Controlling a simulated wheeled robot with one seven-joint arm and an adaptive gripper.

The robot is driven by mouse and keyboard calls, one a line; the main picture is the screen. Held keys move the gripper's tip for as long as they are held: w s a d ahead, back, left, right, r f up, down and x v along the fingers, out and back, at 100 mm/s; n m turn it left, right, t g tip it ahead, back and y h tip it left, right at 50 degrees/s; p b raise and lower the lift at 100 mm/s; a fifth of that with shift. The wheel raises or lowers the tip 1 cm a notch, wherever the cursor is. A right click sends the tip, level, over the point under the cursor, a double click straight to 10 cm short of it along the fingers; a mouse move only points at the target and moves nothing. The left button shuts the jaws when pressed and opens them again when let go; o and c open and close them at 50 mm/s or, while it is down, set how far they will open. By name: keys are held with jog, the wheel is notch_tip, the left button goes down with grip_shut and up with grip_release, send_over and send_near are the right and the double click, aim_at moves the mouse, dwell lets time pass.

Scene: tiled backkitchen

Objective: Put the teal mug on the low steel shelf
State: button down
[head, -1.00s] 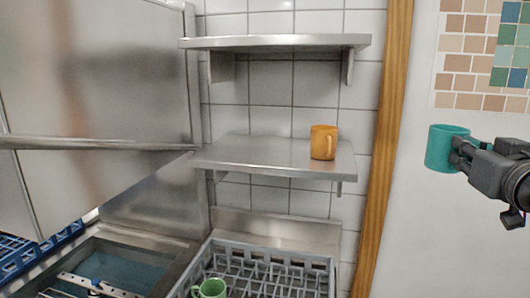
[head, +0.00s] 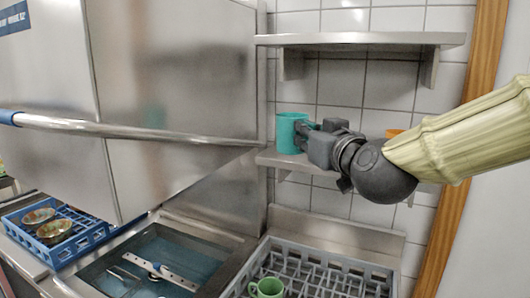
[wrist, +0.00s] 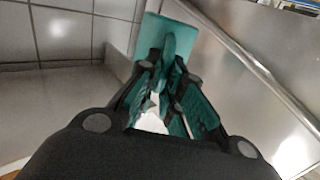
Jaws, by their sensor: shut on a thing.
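The teal mug (head: 289,133) is upright at the left end of the low steel shelf (head: 284,161) in the head view. Its base overlaps the shelf's surface in the picture; I cannot tell whether it touches. My gripper (head: 309,132) is shut on the mug's handle side, from the right. In the wrist view the teal mug (wrist: 160,33) shows beyond the closed fingers of my gripper (wrist: 168,75). My gripper and arm hide much of the shelf's middle and right.
An orange mug (head: 394,133) on the low shelf is mostly hidden behind my arm. An upper steel shelf (head: 360,40) hangs above. The steel hood (head: 180,90) with its bar (head: 150,130) stands close left. Below are a grey rack (head: 330,258) and a green mug (head: 267,288).

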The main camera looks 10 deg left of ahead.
jog(key=shift+w+a+r, duration=0.1)
jog(key=shift+a, duration=0.2)
jog(key=shift+w, duration=0.3)
jog(key=w+d+p, duration=0.1)
jog(key=w+p, duration=0.1)
jog(key=w, duration=0.3)
jog(key=w+d+f+p, duration=0.1)
jog(key=w+p, duration=0.1)
jog(key=w, duration=0.2)
jog(key=w+d+p, duration=0.1)
jog(key=w+p, duration=0.1)
jog(key=w, duration=0.3)
jog(key=shift+w+d+f, duration=0.1)
jog(key=shift+w+f, duration=0.2)
jog(key=shift+f+p, duration=1.15)
jog(key=shift+f, duration=0.6)
